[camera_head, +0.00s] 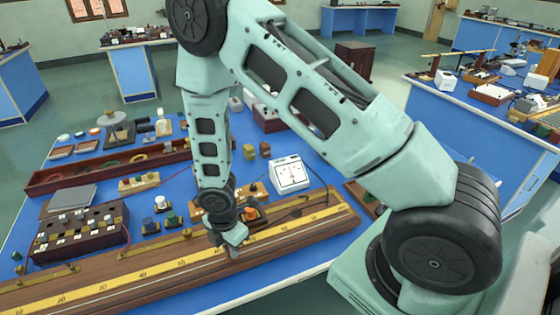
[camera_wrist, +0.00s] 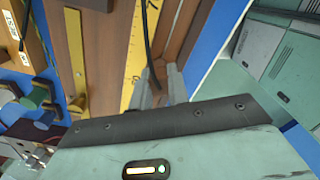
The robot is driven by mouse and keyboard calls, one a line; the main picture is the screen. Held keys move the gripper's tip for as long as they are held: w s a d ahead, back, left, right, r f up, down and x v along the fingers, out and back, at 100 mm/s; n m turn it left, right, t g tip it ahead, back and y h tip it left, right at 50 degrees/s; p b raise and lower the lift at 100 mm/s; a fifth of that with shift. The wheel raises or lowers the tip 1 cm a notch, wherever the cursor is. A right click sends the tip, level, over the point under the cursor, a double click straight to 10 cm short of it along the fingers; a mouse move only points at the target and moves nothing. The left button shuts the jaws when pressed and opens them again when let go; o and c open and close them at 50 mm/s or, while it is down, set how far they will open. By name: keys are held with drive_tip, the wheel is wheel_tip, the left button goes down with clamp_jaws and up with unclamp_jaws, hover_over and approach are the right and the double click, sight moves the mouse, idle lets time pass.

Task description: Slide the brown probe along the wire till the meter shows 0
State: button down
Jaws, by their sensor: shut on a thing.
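My gripper (camera_head: 233,250) is at the long wooden wire board (camera_head: 320,224), over its yellow scale (camera_head: 160,271), right of the middle. In the wrist view the fingers (camera_wrist: 163,88) are shut on the brown probe (camera_wrist: 159,70), which shows only as a small brown part with a black lead (camera_wrist: 147,40) running up from it. In the head view the probe is hidden by the fingers. The white meter (camera_head: 290,176) stands behind the board, to the right of my gripper; its needle is too small to read. The wire itself cannot be made out.
A dark resistance box (camera_head: 80,232) with several plugs stands at left. Small terminals and keys (camera_head: 161,203) stand behind the board. An orange-topped part (camera_head: 251,214) is close beside my gripper. The blue table's front edge is near the board.

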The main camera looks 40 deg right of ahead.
drive_tip(key=shift+s+f, duration=0.15)
idle(0.3)
drive_tip(key=c, duration=1.3)
unclamp_jaws()
drive_tip(key=shift+w+r, duration=0.2)
drive_tip(key=shift+r, duration=0.15)
wheel_tip(320, 180, up, 17)
drive_tip(key=shift+f, duration=0.1)
drive_tip(key=shift+s, duration=0.15)
